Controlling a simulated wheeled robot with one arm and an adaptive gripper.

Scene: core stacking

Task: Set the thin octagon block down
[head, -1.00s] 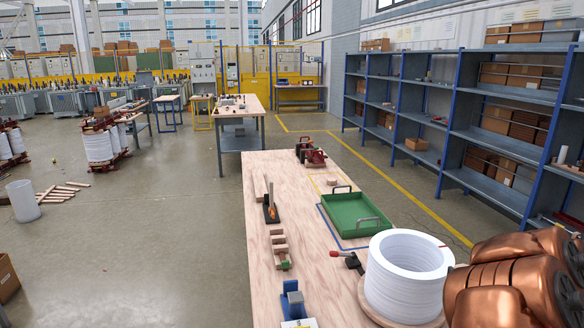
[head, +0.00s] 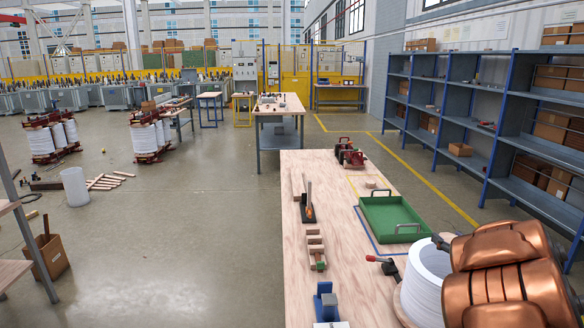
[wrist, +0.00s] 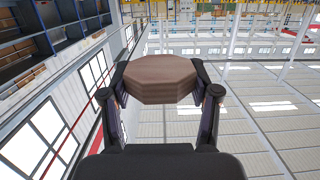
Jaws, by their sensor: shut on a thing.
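The thin octagon block (wrist: 160,80) is a brown, flat, eight-sided piece in the wrist view. My gripper (wrist: 160,88) is shut on it, with one dark finger on each side. The wrist view looks toward the windows and ceiling, so no support shows under the block. In the head view my copper-coloured arm is at the lower right, and the gripper and block do not show there.
A wooden workbench (head: 345,270) holds a green tray (head: 393,218), a white coil (head: 428,275), a small wooden piece (head: 370,183), stacked wooden blocks (head: 316,247) and a red tool (head: 349,155). Blue shelves (head: 462,125) stand at right. The floor at left is mostly open.

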